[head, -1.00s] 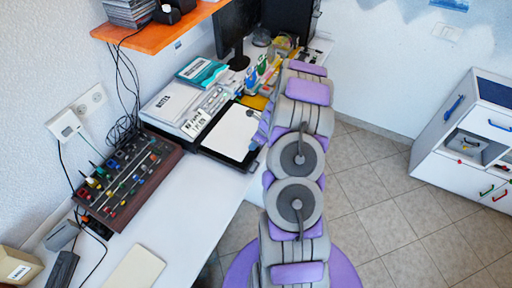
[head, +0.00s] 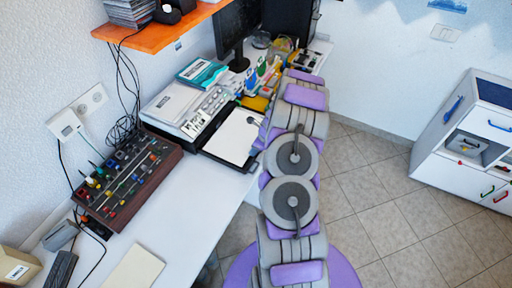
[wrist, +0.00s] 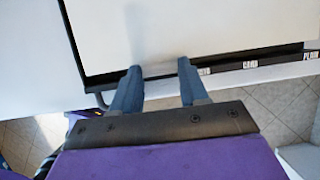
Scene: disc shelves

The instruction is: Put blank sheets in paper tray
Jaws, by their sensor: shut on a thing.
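A black paper tray (head: 205,149) lies on the white desk, to the left of my arm. White blank sheets (head: 233,136) lie flat within its dark rim. In the wrist view the sheets (wrist: 200,25) fill the top, with the dark tray rim (wrist: 225,57) along their near edge. My gripper (wrist: 158,68) is at that near edge, its two blue fingers a little apart and crossing the rim. It is shut on the sheets, though the contact itself is hard to see. In the head view my arm hides the gripper.
A cream pad (head: 135,268) lies at the near desk edge. A white cabinet (head: 465,150) stands at right, with free tiled floor between.

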